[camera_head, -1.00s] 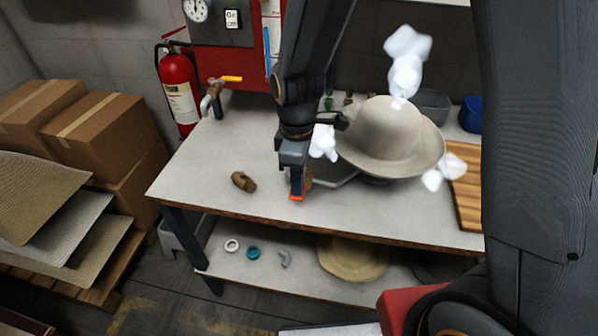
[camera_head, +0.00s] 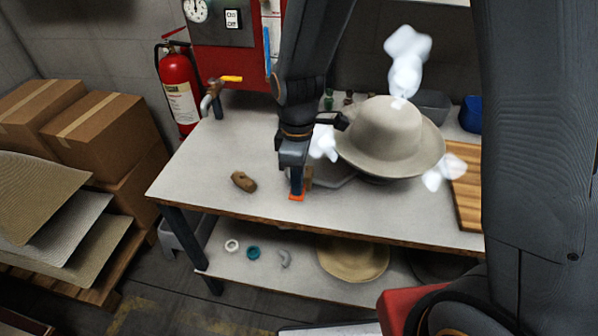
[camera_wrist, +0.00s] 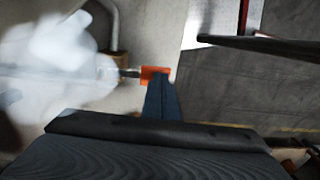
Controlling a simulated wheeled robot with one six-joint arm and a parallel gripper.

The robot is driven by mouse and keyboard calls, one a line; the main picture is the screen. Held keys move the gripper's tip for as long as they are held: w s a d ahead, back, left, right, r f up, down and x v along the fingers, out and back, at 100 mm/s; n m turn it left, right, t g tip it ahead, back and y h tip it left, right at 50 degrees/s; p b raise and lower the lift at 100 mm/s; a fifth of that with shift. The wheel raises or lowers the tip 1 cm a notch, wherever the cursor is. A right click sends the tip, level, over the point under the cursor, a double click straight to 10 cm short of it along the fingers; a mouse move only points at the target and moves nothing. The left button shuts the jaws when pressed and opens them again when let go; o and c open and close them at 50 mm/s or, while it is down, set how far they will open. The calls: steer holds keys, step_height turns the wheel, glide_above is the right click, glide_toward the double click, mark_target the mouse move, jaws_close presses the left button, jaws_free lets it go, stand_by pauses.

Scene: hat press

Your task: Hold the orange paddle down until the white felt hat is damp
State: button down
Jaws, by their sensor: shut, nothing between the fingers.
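The felt hat (camera_head: 390,135) sits on the steamer at the right of the table, with white steam puffs above and beside it. Its felt looks beige-grey, slightly darker than a moment ago. The orange paddle (camera_head: 297,198) shows as a small strip at the table's front, under the fingertips. My gripper (camera_head: 297,190) is shut and points down onto the paddle, with nothing between its fingers. In the wrist view the orange paddle (camera_wrist: 154,73) lies at the fingertips (camera_wrist: 160,84). The fingers hide part of it, so how far it is pressed is unclear.
A brown wooden piece (camera_head: 243,181) lies left of my gripper. A valve with a yellow handle (camera_head: 230,79) stands at the table's back left. A wooden board (camera_head: 464,190) is at the right. The table's front left (camera_head: 200,185) is clear.

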steer(key=shift+r, duration=0.1)
steer(key=shift+r+p, duration=0.7)
steer(key=shift+p, duration=0.1)
steer(key=shift+r+p, duration=0.55)
steer(key=shift+r, duration=0.1)
step_height(320, 180, up, 13)
steer(key=w, duration=0.1)
steer(key=shift+d+f, duration=0.15)
steer(key=shift+d, duration=0.05)
